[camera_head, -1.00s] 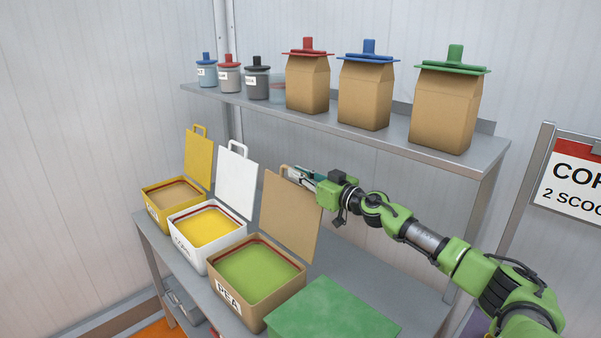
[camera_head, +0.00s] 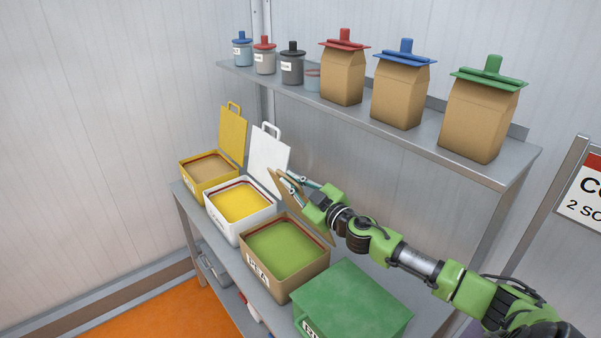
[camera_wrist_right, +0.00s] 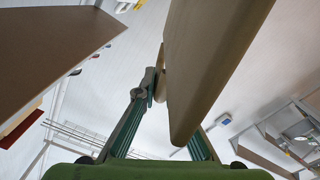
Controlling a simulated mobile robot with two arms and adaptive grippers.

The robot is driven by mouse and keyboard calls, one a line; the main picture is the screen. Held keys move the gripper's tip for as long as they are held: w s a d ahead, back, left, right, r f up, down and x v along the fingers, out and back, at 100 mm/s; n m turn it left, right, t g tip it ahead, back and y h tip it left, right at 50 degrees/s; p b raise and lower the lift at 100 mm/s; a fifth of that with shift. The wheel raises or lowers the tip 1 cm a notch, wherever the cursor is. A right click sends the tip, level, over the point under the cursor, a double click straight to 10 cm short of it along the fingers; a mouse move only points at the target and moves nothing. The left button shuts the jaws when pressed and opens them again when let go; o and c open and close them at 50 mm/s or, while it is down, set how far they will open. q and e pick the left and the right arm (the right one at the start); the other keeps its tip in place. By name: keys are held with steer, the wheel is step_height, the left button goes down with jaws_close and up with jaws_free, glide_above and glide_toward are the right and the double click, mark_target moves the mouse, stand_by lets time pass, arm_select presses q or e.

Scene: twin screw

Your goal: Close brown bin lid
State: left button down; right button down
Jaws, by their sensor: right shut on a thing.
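The brown bin (camera_head: 290,286), labelled PEA and holding green contents, stands on the lower shelf. Its brown lid (camera_head: 291,193) is raised at the back of the bin and tilted forward over its rear part, seen nearly edge-on. My right gripper (camera_head: 290,180) is shut on the lid near its upper edge. In the right wrist view the lid (camera_wrist_right: 208,70) stands as a tan panel between the fingers and hides most of one. My left gripper is not in view.
The white bin (camera_head: 222,225) and yellow bin (camera_head: 190,185) stand to the left with lids up. A closed green bin (camera_head: 355,297) stands to the right. An upper shelf (camera_head: 430,147) with brown bags and small jars runs above my arm.

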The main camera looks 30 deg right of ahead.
steer(key=shift+a, duration=0.4)
steer(key=c, duration=2.1)
jaws_free()
steer(key=shift+c, duration=0.2)
steer(key=shift+s+f, duration=0.15)
steer(key=s+d, duration=0.1)
steer(key=s, duration=1)
steer(key=shift+s, duration=0.4)
